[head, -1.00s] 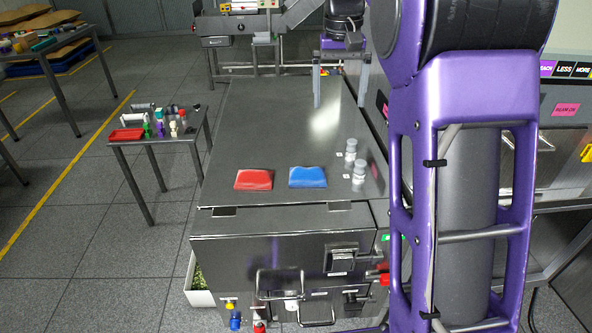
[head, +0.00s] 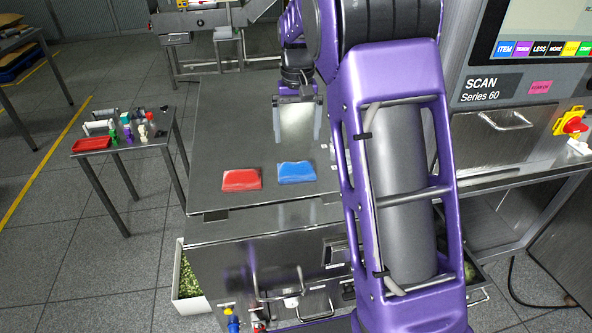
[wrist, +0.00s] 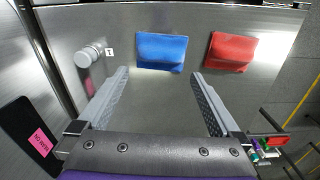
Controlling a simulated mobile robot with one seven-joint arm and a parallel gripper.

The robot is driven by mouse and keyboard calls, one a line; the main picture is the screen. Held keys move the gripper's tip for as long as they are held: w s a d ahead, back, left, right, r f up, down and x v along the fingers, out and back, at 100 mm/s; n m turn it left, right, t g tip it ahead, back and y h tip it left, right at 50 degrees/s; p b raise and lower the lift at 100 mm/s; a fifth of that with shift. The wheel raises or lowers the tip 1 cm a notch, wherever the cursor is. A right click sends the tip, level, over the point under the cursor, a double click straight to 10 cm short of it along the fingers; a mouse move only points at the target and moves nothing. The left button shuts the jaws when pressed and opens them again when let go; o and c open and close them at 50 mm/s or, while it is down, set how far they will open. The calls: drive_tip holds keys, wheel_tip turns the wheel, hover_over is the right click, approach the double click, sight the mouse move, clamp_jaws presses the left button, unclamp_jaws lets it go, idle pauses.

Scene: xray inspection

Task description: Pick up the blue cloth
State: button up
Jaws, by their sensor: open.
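The blue cloth (head: 296,172) lies folded flat on the steel table, just right of the red cloth (head: 242,180) in the head view. In the wrist view the blue cloth (wrist: 162,51) lies ahead of my fingertips, and the red cloth (wrist: 231,51) is to its right. My gripper (head: 296,136) is above the table, behind the blue cloth in the head view. In the wrist view my gripper (wrist: 161,80) is open and empty, its fingers spread wide and apart from both cloths.
White-capped containers (wrist: 91,54) stand left of the blue cloth in the wrist view. A side table (head: 125,146) with a red tray (head: 91,144) and several small bottles stands to the left. The scanner (head: 490,90) is at right. The steel table (head: 215,120) is otherwise mostly clear.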

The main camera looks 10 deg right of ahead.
sight(296, 162)
wheel_tip(296, 162, down, 9)
drive_tip(key=shift+w+a+r, duration=0.1)
drive_tip(key=shift+r, duration=0.1)
drive_tip(key=c, duration=1)
wheel_tip(296, 162, up, 10)
drive_tip(key=o, duration=0.8)
drive_tip(key=c, duration=0.7)
